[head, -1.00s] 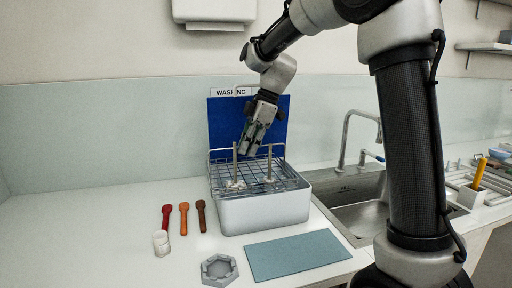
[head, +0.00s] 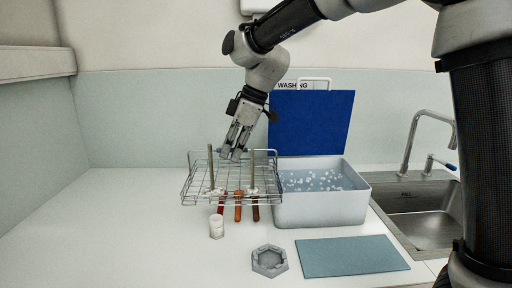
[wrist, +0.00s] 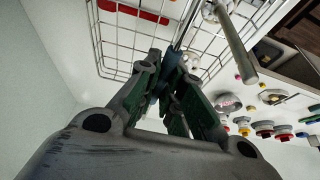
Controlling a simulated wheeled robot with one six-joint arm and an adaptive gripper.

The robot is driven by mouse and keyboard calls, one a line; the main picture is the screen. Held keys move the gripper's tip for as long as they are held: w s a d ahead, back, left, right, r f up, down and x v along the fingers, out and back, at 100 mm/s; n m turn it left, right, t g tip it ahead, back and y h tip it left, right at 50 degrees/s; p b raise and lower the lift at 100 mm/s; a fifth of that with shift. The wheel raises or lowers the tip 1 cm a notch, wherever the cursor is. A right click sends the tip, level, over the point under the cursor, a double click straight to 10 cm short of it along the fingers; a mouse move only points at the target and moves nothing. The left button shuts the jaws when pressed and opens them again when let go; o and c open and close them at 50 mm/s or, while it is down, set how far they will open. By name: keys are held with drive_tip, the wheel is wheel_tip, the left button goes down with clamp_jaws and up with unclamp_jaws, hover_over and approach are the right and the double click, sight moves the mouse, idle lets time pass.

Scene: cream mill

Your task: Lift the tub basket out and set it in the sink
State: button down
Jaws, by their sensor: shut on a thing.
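The wire tub basket (head: 232,203) hangs in the air left of the tub (head: 320,207), roughly level, with two upright posts on it. My gripper (head: 233,154) is shut on the basket at its top, though the fingers hide the exact grip. In the wrist view, the basket's wire grid (wrist: 118,40) spreads around my gripper's fingertips (wrist: 168,72). The white tub stands open, with white bubbles or foam on the water inside. The steel sink (head: 425,228) with its tap (head: 408,145) is at the right.
Red, orange and brown spoons (head: 238,213) and a small white cup (head: 216,227) lie under the basket. A grey hexagonal dish (head: 269,262) and a blue-green mat (head: 352,255) are in front. A blue panel (head: 311,122) stands behind the tub. The left counter is clear.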

drive_tip(key=a, duration=0.2)
drive_tip(key=s+a, duration=0.1)
drive_tip(key=a, duration=0.2)
drive_tip(key=shift+s+a, duration=0.25)
drive_tip(key=shift+a, duration=0.05)
drive_tip(key=shift+s+a+r, duration=0.1)
drive_tip(key=shift+a+r, duration=0.1)
drive_tip(key=shift+r, duration=1.1)
drive_tip(key=shift+s, duration=0.1)
